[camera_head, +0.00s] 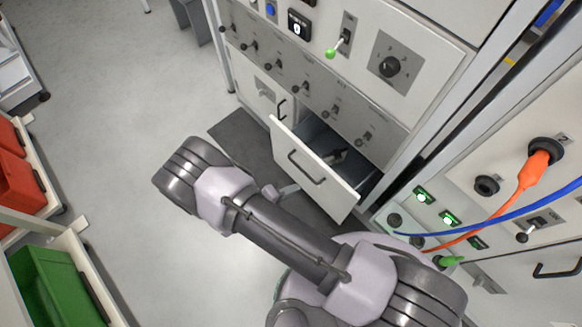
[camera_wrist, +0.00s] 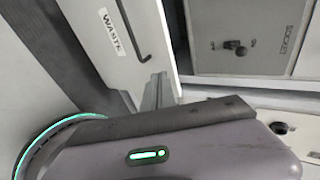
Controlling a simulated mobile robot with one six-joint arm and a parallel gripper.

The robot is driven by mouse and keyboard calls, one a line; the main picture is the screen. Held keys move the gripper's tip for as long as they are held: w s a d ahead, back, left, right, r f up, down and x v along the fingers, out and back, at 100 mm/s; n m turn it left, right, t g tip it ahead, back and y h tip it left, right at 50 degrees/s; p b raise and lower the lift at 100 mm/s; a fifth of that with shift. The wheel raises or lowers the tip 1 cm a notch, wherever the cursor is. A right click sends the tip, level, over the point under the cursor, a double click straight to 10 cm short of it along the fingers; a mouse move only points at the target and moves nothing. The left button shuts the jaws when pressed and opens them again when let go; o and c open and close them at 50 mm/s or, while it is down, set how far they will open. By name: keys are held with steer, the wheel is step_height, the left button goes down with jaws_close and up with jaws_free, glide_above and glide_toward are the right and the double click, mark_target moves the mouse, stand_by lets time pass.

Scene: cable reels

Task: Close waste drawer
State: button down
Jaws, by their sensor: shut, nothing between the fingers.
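The waste drawer (camera_head: 310,168) stands open below the panel in the head view, pulled well out from its cabinet. Its white front has a dark bar handle (camera_head: 306,167). The "WASTE" label (camera_wrist: 112,32) shows on the front in the wrist view. A dark object (camera_head: 337,156) lies inside the drawer.
A panel (camera_head: 390,65) with knobs and switches rises above the drawer. Orange (camera_head: 518,190) and blue (camera_head: 515,221) cables hang at the right cabinet. Red bins (camera_head: 12,170) and a green bin (camera_head: 50,285) stand at left. Grey floor (camera_head: 120,110) is clear between.

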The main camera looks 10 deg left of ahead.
steer(key=a+n+t, duration=0.1)
steer(key=b, duration=0.3)
glide_toward(321, 167)
step_height(321, 167, down, 3)
steer(key=d, duration=0.1)
steer(key=shift+y, duration=0.4)
steer(key=w+d, duration=0.1)
steer(key=w+d+b, duration=0.1)
steer(key=w, duration=0.1)
steer(key=shift+w+d, duration=0.2)
steer(key=shift+w, duration=0.15)
steer(key=shift+w+d, duration=0.2)
steer(key=shift+w, duration=0.1)
